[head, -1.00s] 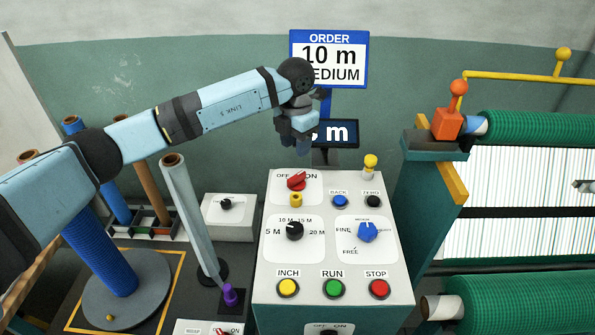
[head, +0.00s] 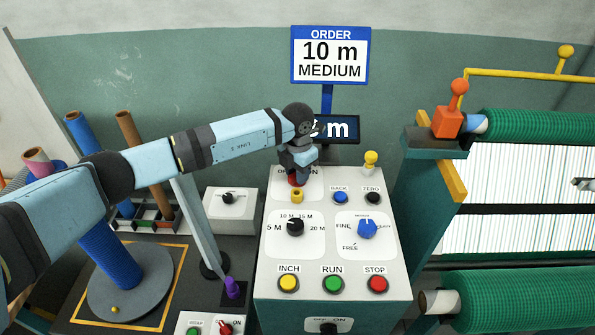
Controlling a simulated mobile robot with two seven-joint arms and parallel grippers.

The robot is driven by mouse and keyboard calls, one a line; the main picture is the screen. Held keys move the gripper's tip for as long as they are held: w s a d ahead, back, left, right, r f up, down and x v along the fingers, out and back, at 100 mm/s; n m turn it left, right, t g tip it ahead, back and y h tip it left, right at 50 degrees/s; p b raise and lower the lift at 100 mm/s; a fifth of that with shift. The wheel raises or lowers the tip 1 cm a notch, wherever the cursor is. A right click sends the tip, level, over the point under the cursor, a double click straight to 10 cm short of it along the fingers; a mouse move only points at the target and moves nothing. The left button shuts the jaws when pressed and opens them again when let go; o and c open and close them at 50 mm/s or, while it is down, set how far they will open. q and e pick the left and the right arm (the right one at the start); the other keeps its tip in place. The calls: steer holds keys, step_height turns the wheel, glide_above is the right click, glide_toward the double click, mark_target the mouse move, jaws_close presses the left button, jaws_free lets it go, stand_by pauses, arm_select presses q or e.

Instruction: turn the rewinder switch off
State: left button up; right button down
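The control console (head: 262,255) stands in the middle of the head view. At its top left is a red rotary switch (head: 296,181) with an OFF/ON label, mostly hidden behind my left gripper (head: 298,170). The gripper points down at this switch; I cannot tell whether its fingers touch it or are open or shut. A black OFF/ON switch (head: 327,327) shows at the console's lower front, and another red switch (head: 225,327) on a low box at the bottom edge. No readable label says which is the rewinder's.
The console also carries a black length dial (head: 295,227), a blue dial (head: 367,229), a yellow INCH button (head: 288,283), a green RUN button (head: 333,284) and a red STOP button (head: 377,284). A display (head: 340,129) stands behind. Green netting rolls (head: 530,305) are at right.

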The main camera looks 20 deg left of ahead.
arm_select(q)
jaws_close()
steer(key=n+b, duration=0.1)
steer(key=n, duration=0.6)
steer(key=shift+n+b, duration=0.3)
steer(key=shift+b, duration=0.1)
steer(key=n, duration=1)
steer(key=shift+n, duration=0.3)
